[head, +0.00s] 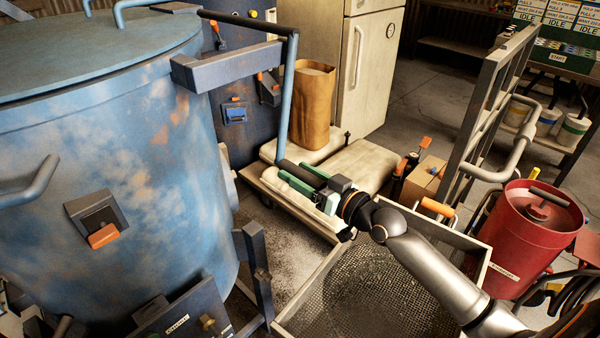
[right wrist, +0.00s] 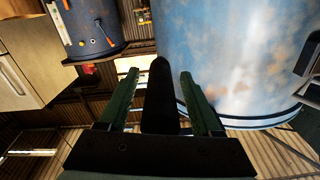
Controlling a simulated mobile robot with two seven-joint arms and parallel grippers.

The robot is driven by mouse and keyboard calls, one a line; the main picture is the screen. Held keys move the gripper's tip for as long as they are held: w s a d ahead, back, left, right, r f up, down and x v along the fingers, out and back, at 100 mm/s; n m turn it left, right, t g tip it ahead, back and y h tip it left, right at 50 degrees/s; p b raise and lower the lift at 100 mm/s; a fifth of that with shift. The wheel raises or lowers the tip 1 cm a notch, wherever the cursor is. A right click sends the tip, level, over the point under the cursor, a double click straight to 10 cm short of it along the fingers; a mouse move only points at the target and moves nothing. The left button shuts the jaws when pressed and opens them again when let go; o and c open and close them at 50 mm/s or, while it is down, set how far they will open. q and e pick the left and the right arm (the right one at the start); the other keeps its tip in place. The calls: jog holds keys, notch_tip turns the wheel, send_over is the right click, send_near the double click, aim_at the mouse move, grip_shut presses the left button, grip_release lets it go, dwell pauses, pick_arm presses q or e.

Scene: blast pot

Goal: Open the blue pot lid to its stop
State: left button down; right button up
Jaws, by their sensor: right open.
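The large blue pot (head: 130,150) fills the left of the head view, its blue lid (head: 90,50) lying flat and closed on top. A crank-like bar (head: 291,85) runs from the pot's top edge to the right, then down to a dark grip (head: 296,173). My right gripper (head: 306,182) is open at this grip, with its green fingers on either side. In the right wrist view the dark grip (right wrist: 159,110) stands between the open fingers, with a gap on both sides. The pot's blue wall (right wrist: 235,60) shows behind. My left gripper is not in view.
A paper sack (head: 312,105) stands beyond my right gripper on a low pallet with pale bags. A mesh-bottomed tray (head: 390,300) lies below my right arm. A red drum (head: 530,240) and metal frame (head: 485,100) stand at right. A grey bracket (head: 228,68) juts from the pot.

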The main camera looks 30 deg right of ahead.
grip_shut()
dwell(0.5)
dwell(0.9)
